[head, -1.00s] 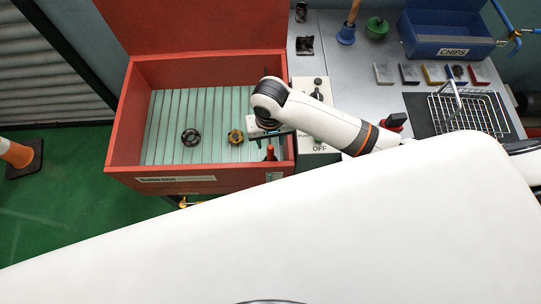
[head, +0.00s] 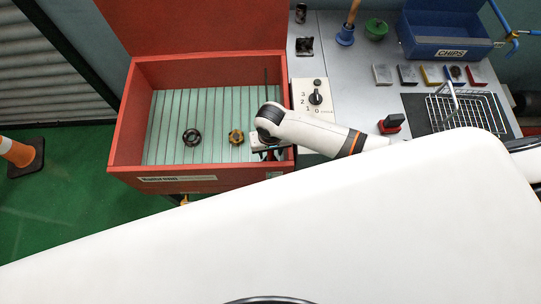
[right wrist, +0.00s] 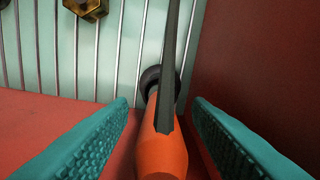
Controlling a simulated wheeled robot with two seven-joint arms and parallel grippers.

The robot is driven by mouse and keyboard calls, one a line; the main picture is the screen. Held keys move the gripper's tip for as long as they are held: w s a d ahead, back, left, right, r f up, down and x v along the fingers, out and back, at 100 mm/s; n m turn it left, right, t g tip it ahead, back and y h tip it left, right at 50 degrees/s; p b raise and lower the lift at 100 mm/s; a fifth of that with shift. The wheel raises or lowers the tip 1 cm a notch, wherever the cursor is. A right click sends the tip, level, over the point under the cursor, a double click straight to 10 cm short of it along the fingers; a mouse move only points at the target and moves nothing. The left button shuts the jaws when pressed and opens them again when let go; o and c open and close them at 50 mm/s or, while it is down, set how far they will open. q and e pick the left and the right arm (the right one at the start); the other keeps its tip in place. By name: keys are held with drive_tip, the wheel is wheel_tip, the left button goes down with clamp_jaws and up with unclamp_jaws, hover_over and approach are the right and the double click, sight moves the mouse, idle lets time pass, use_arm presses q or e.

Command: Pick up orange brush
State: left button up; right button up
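The orange brush (right wrist: 163,150) shows in the right wrist view as a tapered orange body. A dark bar (right wrist: 172,60) rises in front of it, and a dark round part shows behind. My right gripper (right wrist: 160,105) is open, with its teal fingers on both sides of the orange body and a visible gap at least on the left. In the head view my right gripper (head: 272,155) is low over the front right corner of the red box (head: 128,120). It mostly hides the brush there. My left gripper is not in view.
The box's right and front walls are close to my right gripper. A switch panel (head: 312,95) stands right of the box. A wire basket (head: 466,112) is farther right.

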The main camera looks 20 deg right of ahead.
clamp_jaws()
